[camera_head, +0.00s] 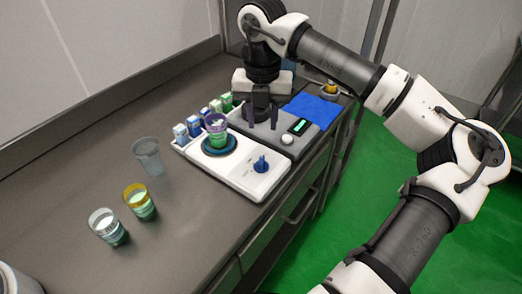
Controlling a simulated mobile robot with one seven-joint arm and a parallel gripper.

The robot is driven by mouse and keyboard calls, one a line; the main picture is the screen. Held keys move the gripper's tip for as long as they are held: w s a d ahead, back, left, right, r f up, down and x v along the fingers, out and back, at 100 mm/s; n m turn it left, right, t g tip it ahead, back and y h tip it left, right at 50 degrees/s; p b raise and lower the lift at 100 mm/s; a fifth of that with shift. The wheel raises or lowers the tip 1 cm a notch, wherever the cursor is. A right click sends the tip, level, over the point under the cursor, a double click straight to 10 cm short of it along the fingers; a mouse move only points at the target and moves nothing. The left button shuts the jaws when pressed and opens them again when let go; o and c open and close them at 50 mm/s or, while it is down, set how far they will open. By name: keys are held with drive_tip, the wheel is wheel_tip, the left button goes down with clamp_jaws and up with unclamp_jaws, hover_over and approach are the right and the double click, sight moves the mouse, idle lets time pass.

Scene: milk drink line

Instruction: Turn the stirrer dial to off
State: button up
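The stirrer (235,172) is a flat white unit on the grey counter. Its blue dial (261,165) stands at its right front part; the pointer direction is too small to read. A clear cup with a purple rim and green contents (216,136) stands on the stirrer's dark round plate (218,150). My gripper (262,124) is behind the dial in the picture, over the grey device beside the stirrer. Its two dark fingers are apart, with nothing between them, and do not touch the dial.
The grey device (312,140) has a lit display and a pale knob (287,139). Small cartons (194,124) stand behind the stirrer. A blue mat (318,109) lies beyond the device. An empty cup (148,156), a yellow-rimmed cup (140,202) and a white-filled cup (107,228) stand left.

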sight(262, 157)
wheel_tip(262, 157, down, 11)
drive_tip(key=shift+a+f+p, duration=0.1)
drive_tip(key=shift+f+p, duration=0.1)
drive_tip(key=shift+p, duration=1)
drive_tip(key=shift+c, duration=0.4)
clamp_jaws()
